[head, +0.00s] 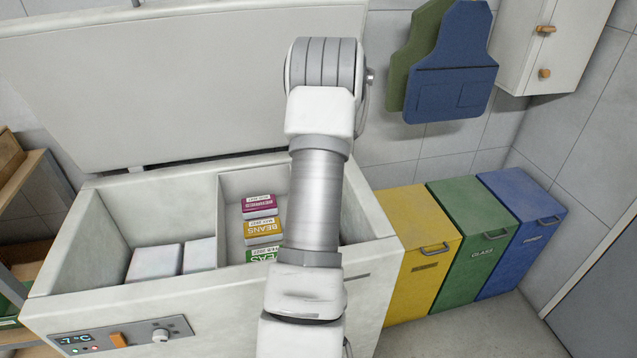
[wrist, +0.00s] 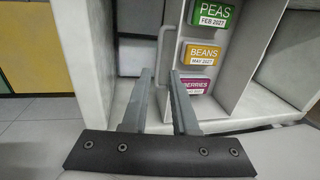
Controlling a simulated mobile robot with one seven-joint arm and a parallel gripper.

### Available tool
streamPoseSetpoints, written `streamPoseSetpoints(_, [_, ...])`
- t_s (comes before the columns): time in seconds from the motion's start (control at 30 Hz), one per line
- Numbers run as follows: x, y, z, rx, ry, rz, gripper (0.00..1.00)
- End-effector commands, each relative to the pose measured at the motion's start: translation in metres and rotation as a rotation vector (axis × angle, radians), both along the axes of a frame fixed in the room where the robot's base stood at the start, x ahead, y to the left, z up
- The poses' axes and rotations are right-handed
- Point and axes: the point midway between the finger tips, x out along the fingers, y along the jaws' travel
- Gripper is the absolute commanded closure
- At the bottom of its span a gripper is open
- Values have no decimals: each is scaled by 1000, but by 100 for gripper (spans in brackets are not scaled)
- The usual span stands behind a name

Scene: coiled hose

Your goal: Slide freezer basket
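The white chest freezer (head: 205,306) stands with its lid (head: 190,85) raised. A light grey basket or compartment (head: 228,196) inside it holds packs of berries (head: 259,206), beans (head: 263,231) and peas (head: 262,255). The wrist view shows the same packs: peas (wrist: 212,16), beans (wrist: 203,53) and berries (wrist: 195,85). A pale loop handle (wrist: 162,46) is on the basket's side. My gripper (wrist: 160,75) is open, its two fingers apart, with the fingertips close to the handle's near end. I cannot tell whether they touch it. The arm hides the gripper in the head view.
White blocks (head: 155,262) lie in the freezer's left part. Yellow (head: 415,240), green (head: 470,240) and blue (head: 520,228) bins stand to its right. Aprons (head: 450,75) and a wall cabinet (head: 555,40) are above them. A wooden shelf (head: 30,215) stands at the left.

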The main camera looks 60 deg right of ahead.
Motion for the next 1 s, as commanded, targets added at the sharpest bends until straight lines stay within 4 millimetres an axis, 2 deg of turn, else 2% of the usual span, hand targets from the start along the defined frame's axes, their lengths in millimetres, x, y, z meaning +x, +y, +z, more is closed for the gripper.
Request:
streamPoseSetpoints(0.03, [-2,-2,12,-2,-1,0,73])
streamPoseSetpoints(0.1, [-3,-3,24,-2,-1,0,73])
streamPoseSetpoints(0.3, [-6,-6,42,0,0,-1,73])
streamPoseSetpoints(1.0, [-5,-5,46,-1,-1,1,73])
